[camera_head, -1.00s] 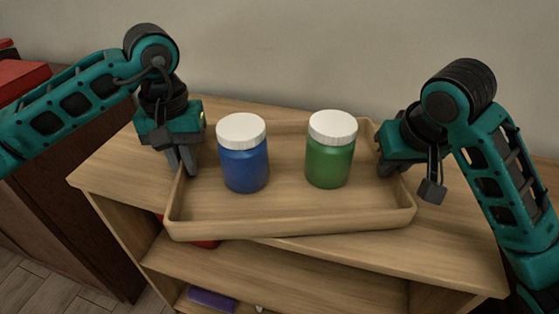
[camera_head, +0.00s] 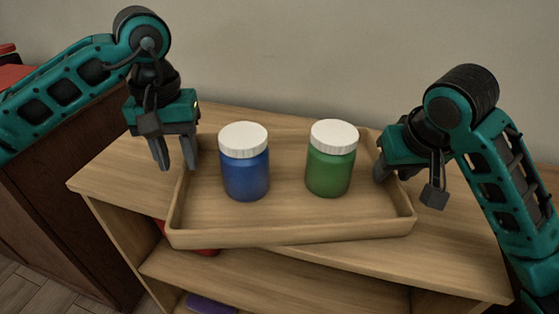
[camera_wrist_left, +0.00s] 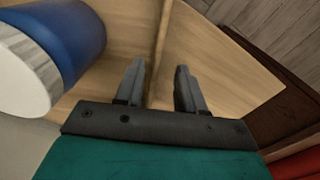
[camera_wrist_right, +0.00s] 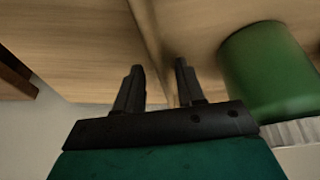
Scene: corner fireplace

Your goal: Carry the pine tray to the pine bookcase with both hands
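The pine tray (camera_head: 290,239) sits on top of the pine bookcase (camera_head: 440,262), slightly askew, its front left part reaching over the front edge. A blue jar (camera_head: 246,177) and a green jar (camera_head: 330,172), both white-lidded, stand upright in it. My left gripper (camera_head: 176,165) is open at the tray's left end, apart from the wall; in the left wrist view the wall (camera_wrist_left: 163,40) runs ahead of the gap between the fingers. My right gripper (camera_head: 393,176) is open at the right end, its fingers either side of the wall (camera_wrist_right: 148,35); contact cannot be told.
A dark brown cabinet (camera_head: 60,205) with red things on it stands to the left. A wall is behind the bookcase. Red (camera_head: 205,250) and purple (camera_head: 210,304) items lie on lower shelves. Bare top shows left and right of the tray.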

